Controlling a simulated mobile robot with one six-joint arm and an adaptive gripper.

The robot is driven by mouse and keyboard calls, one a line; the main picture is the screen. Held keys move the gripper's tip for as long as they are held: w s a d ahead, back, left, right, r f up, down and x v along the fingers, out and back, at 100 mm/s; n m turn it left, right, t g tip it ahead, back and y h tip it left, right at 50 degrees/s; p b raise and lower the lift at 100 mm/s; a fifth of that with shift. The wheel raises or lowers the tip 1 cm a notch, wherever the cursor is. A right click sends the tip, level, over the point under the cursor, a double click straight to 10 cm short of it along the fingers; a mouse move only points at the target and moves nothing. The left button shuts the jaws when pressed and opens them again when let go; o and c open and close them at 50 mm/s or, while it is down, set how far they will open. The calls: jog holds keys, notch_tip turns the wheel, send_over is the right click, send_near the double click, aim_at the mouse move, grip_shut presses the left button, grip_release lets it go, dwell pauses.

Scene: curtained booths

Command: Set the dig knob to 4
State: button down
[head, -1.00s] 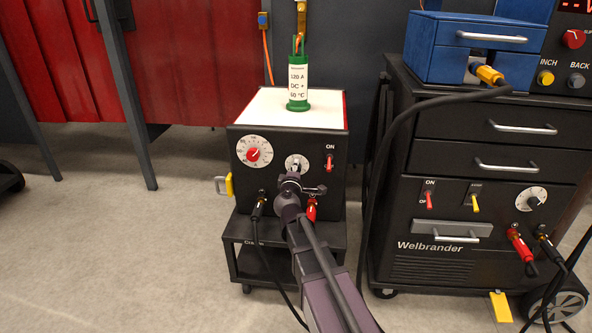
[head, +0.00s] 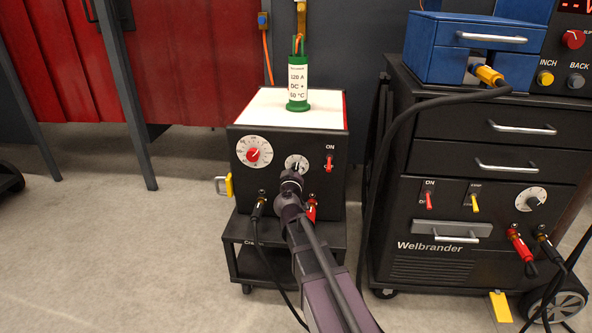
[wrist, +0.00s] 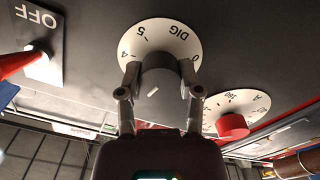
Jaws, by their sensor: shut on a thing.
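The DIG dial (wrist: 172,32) is a white disc on the dark panel, upside down in the wrist view, with 5, 4 and 0 around its rim. Its dark grey knob (wrist: 157,78) sits between the fingers of my gripper (wrist: 158,92), which is shut on it from both sides. A small white mark shows on the knob; I cannot tell which number it points to. In the head view the dial (head: 297,159) is the small one on the front of the black machine (head: 240,190), partly hidden by my gripper (head: 291,174).
A larger dial with a red knob (head: 254,155) is on the left, and a red ON switch (head: 329,163) is on the right. Cables plug in below. A green-capped cylinder (head: 298,85) stands on top. The Welbrander cabinet (head: 430,265) stands to the right.

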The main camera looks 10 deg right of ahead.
jog(key=m, duration=1.3)
dwell(0.4)
jog(key=shift+c, duration=1.3)
grip_release()
jog(key=shift+s, duration=0.15)
jog(key=v, duration=1.1)
jog(key=shift+s, duration=0.35)
